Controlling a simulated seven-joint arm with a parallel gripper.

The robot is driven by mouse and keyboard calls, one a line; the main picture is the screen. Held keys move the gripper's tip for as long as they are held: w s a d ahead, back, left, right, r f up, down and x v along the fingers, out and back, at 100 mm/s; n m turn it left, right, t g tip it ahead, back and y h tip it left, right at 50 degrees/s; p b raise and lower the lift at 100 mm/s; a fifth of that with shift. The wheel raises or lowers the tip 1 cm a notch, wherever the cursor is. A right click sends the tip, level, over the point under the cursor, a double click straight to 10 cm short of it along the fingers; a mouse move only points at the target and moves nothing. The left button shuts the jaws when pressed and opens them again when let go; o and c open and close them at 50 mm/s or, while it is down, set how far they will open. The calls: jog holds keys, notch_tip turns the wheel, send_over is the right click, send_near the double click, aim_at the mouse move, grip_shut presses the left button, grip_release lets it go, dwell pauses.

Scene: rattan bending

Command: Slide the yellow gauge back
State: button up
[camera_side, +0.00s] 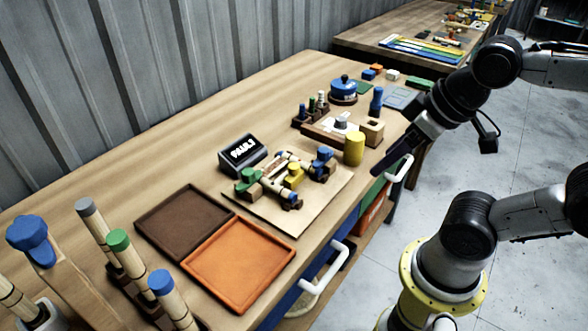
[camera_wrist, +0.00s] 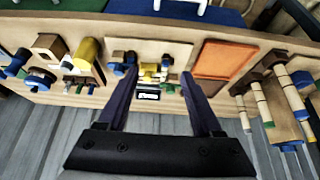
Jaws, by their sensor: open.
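A bending jig on a pale board (camera_side: 265,215) stands mid-bench, with a green-capped clamp (camera_side: 247,180) at its left and a blue-capped clamp (camera_side: 323,160) at its right. A small yellow block (camera_side: 294,175), which looks like the yellow gauge, sits between them. It also shows in the wrist view (camera_wrist: 149,68), between my fingers in the picture. A light rattan piece lies along the jig, its shape hard to make out. My gripper (camera_side: 384,172) is open and empty, off the bench's front edge and to the right of the jig. Its fingers (camera_wrist: 160,76) are apart, touching nothing.
A yellow cylinder (camera_side: 354,148) and a wooden block with a hole (camera_side: 372,131) stand right of the jig. A black display (camera_side: 243,154) is behind it. A brown tray (camera_side: 185,222) and an orange tray (camera_side: 238,263) lie left. White handles (camera_side: 398,168) protrude from the bench front.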

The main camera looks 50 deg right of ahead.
notch_tip(320, 180, up, 4)
jog(key=w, duration=0.3)
jog(key=m+g, duration=0.2)
jog(key=g, duration=0.3)
send_over(294, 165)
notch_tip(294, 165, down, 4)
jog(key=shift+g, duration=0.3)
notch_tip(294, 165, down, 14)
jog(key=shift+f, duration=0.25)
grip_shut()
